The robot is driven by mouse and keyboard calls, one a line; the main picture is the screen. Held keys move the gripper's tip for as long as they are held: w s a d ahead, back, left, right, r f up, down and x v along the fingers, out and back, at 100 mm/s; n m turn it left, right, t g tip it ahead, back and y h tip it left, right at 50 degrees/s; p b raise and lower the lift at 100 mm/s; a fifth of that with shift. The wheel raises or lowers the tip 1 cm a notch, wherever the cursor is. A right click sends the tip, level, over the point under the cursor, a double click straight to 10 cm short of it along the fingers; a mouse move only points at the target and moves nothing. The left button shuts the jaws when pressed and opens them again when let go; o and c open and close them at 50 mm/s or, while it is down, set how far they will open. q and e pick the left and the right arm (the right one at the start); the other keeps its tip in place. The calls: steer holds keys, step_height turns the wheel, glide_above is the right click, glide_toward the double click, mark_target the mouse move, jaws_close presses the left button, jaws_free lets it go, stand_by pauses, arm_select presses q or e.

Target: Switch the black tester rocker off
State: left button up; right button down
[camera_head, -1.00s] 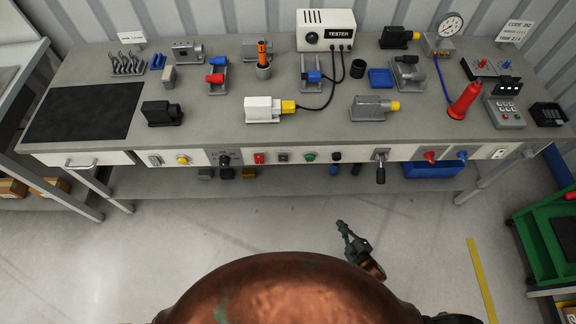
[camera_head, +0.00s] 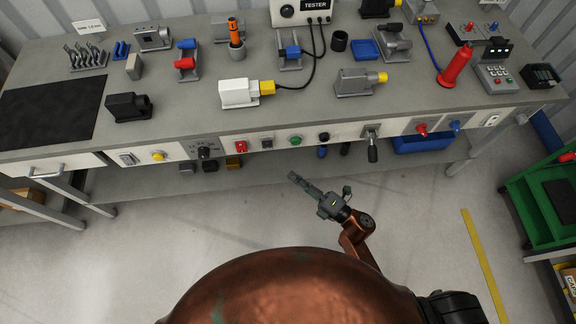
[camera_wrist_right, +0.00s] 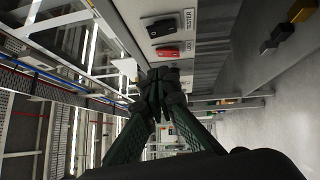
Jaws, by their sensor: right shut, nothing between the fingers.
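The black tester rocker (camera_head: 267,143) sits on the bench's front panel, just right of a red rocker (camera_head: 241,146). In the right wrist view the black rocker (camera_wrist_right: 161,27) is beside its TESTER label, with the red rocker (camera_wrist_right: 175,51) just below it. I cannot tell for sure which side of the black rocker is pressed. My right gripper (camera_head: 293,176) is shut and empty, in front of and below the panel, pointing left, apart from the rocker. Its fingertips (camera_wrist_right: 162,76) meet in the wrist view. My left gripper is not in view.
The front panel (camera_head: 180,151) also carries a yellow button (camera_head: 158,155), a dial (camera_head: 205,152), a green button (camera_head: 295,140) and a lever (camera_head: 372,146). A lower shelf with small blocks runs beneath. The floor before the bench is clear. A green cart (camera_head: 530,205) stands at right.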

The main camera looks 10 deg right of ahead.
mark_target(264, 144)
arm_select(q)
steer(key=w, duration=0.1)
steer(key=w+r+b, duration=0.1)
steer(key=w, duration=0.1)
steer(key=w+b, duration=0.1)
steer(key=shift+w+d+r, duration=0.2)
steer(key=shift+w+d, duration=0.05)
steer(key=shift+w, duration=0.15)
arm_select(e)
steer(key=x, duration=0.3)
steer(key=w+d+x, duration=0.1)
steer(key=x, duration=0.3)
steer(key=w+d+x, duration=0.1)
steer(key=x, duration=0.3)
steer(key=shift+w+a+r, duration=0.15)
steer(key=shift+a, duration=0.1)
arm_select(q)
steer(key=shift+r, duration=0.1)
arm_select(e)
steer(key=shift+r, duration=0.1)
